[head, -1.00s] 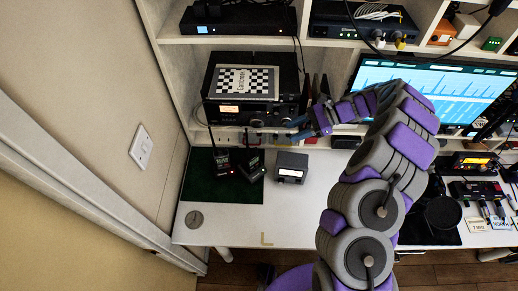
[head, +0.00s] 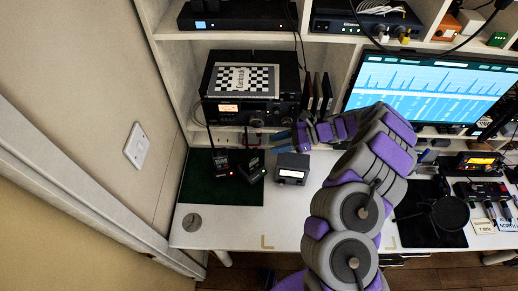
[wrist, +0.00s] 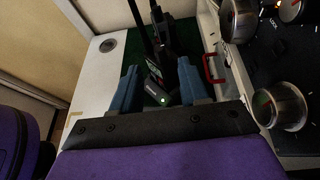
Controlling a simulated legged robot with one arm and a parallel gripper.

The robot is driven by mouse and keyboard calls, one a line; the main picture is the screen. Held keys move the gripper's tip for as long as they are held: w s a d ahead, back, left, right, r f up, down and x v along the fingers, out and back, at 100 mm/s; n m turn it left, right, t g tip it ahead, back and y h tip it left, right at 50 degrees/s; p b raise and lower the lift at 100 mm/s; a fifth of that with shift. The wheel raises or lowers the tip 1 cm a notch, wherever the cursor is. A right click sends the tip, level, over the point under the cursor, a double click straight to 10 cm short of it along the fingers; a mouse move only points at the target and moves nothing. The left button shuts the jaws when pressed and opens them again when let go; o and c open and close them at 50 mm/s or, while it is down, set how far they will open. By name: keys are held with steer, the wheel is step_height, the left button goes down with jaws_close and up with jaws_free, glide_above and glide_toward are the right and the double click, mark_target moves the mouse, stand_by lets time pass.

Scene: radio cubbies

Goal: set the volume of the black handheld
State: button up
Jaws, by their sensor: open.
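Two small dark handheld radios stand on a dark green mat (head: 230,196) in the head view. The left handheld (head: 220,163) has a red light. The right handheld (head: 250,168) leans beside it; I cannot tell which one the task means. My gripper (head: 278,142) is behind and right of them, above the desk. In the wrist view my gripper (wrist: 158,75) is open, its two blue fingers apart. A black handheld (wrist: 155,88) with a lit green dot shows between the fingers, beyond them. I cannot tell whether they touch it. Its knob is not clear.
A small grey box with a lit display (head: 291,168) stands right of the mat. A large black radio (head: 245,108) with a checkered card on top fills the cubby behind.

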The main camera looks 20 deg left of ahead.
mark_target(255, 151)
steer(key=b+x, duration=0.1)
steer(key=x, duration=0.6)
jaws_close()
stand_by(0.3)
